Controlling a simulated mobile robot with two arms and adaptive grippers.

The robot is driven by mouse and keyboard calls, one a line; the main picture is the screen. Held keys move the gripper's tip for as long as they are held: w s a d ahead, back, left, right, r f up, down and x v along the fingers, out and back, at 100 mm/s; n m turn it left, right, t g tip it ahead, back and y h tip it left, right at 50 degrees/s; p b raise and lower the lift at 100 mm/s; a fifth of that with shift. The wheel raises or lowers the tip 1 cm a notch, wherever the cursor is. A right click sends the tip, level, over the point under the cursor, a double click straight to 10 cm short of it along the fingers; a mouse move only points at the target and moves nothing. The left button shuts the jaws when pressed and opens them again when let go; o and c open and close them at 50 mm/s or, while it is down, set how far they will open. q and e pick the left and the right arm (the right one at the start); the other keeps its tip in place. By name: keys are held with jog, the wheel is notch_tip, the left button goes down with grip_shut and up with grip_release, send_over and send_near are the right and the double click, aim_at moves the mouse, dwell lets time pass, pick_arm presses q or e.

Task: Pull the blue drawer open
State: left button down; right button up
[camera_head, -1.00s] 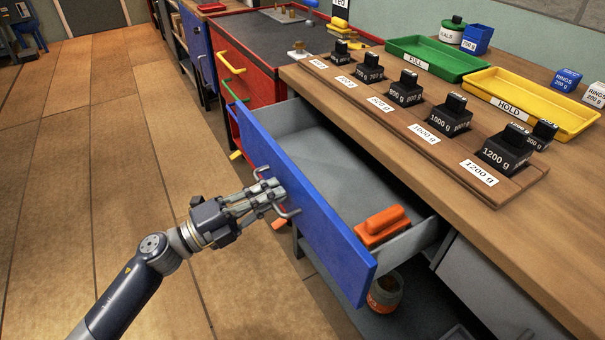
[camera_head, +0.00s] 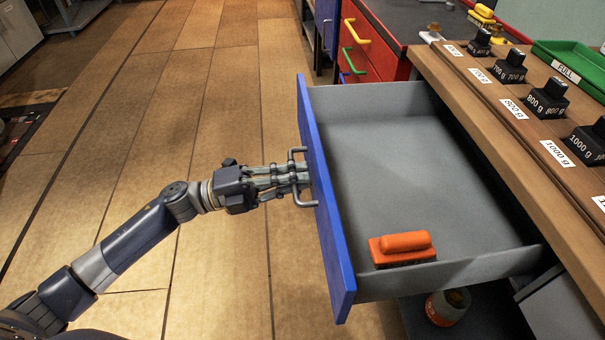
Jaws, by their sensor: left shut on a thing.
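The blue drawer front (camera_head: 325,205) stands well out from the wooden bench, and the grey drawer box behind it is open to view. A grey bar handle (camera_head: 304,201) is on its outer face. My left gripper (camera_head: 296,179) comes in from the left and is shut on this handle. An orange brush (camera_head: 402,248) lies inside the drawer at its near end. The rest of the drawer floor (camera_head: 390,165) is bare. My right gripper does not show.
Black weights (camera_head: 547,97) with labels stand in a row on the wooden bench top (camera_head: 455,88). A red cabinet (camera_head: 372,45) with coloured handles stands beyond the drawer. A jar (camera_head: 447,305) sits below the drawer.

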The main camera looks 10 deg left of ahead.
pick_arm(q)
jog(key=shift+f, duration=0.2)
jog(key=c, duration=2)
grip_release()
jog(key=shift+r, duration=0.1)
jog(key=v, duration=1.2)
